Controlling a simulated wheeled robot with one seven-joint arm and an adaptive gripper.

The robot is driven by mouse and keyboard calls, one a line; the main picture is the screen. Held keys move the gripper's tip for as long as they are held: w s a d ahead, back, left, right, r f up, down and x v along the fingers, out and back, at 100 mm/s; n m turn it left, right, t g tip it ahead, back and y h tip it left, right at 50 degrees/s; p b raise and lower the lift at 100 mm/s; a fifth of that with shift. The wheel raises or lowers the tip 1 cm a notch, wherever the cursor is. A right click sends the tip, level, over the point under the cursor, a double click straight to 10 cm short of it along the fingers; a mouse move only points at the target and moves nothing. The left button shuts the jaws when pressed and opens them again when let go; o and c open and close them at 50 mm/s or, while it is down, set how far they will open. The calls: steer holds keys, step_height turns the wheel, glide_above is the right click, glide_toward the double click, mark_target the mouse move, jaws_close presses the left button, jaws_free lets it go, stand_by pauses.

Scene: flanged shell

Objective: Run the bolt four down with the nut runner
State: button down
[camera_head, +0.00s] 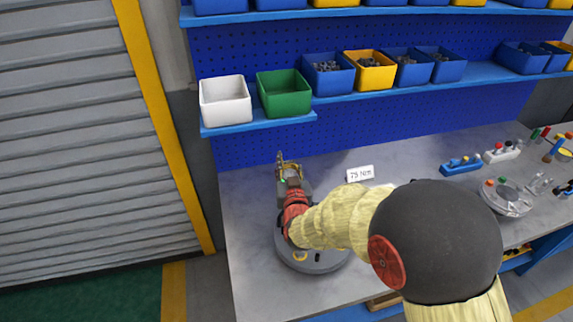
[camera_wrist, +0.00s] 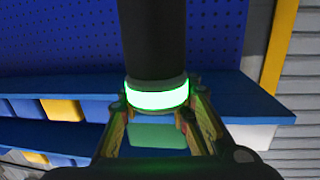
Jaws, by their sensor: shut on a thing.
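My gripper (camera_head: 288,167) is above the bench at its left part, near the back panel. In the wrist view its fingers (camera_wrist: 160,125) are shut on the nut runner (camera_wrist: 155,45), a dark cylinder with a glowing green ring. In the head view the tool is mostly hidden by the gripper, with a small green glint there. The round grey flanged shell (camera_head: 318,262) stands on the bench, partly covered by my arm. A yellow ring shows on its near side. I cannot tell which bolt is number four, nor whether the tool touches any bolt.
A white sign reading 75 Nm (camera_head: 360,173) stands right of my gripper. A white bin (camera_head: 225,101) and a green bin (camera_head: 284,94) sit on the low shelf (camera_head: 258,122) behind. A clear round dish (camera_head: 509,198) and small holders are at the right. The bench's left front is clear.

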step_height(320, 180, up, 4)
steer(key=shift+f+p, duration=0.1)
steer(key=shift+p, duration=0.45)
stand_by(0.3)
